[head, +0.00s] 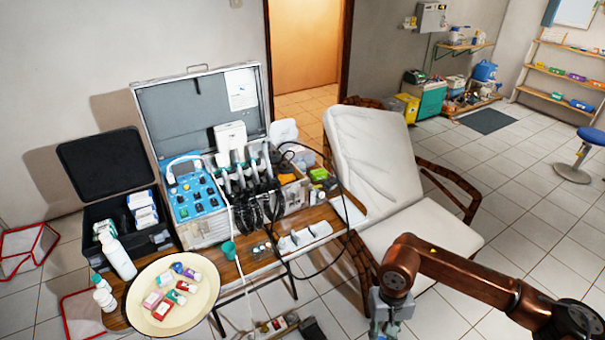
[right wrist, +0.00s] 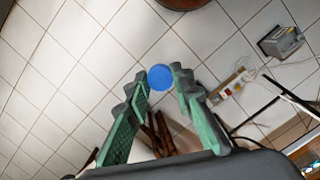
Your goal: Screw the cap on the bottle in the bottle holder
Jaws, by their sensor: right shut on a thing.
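My right gripper (right wrist: 161,80) is shut on a round blue cap (right wrist: 161,78), pinched between its green fingertips in the right wrist view. Tiled floor shows behind the cap. In the head view my right gripper (head: 387,318) hangs at the bottom edge, in front of the reclined chair, and the cap is not visible there. I cannot make out a bottle holder for certain in either view. A tall white bottle (head: 119,257) stands at the left end of the table, with a smaller white bottle (head: 104,300) near it. My left gripper is not in view.
The wooden table carries an open metal case (head: 195,105), a blue control unit (head: 196,196), a green cup (head: 229,250) and a cream tray (head: 207,309) with small vials. A white reclining chair (head: 375,150) stands right of it. Cables hang off the table's front.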

